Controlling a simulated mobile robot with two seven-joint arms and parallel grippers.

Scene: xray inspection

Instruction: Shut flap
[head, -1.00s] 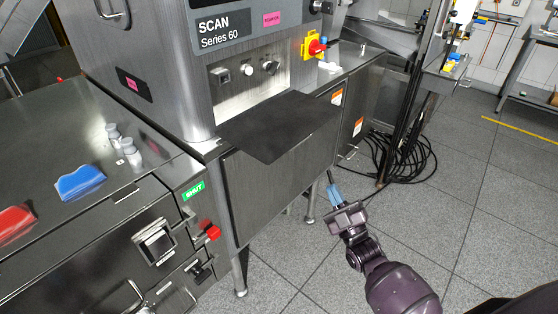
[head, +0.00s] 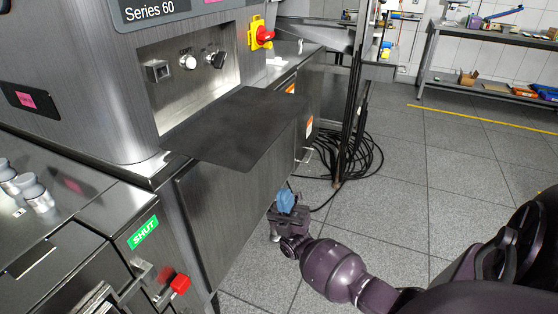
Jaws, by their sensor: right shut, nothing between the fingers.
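A broad grey metal front panel (head: 235,200), which looks like the flap, stands below a dark flat plate (head: 240,125) on the scanner. I cannot tell how far it stands out from the cabinet. A green label reading SHUT (head: 143,232) and a red knob (head: 180,284) sit left of it. My right gripper (head: 285,197), with blue fingers, is shut and empty beside the panel's lower right edge. I cannot tell whether it touches the panel. My left gripper is out of view.
The scanner body (head: 90,80) has knobs and a red and yellow switch (head: 261,33). Black coiled cables (head: 350,157) lie on the floor behind my gripper. A bench (head: 490,95) stands far right.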

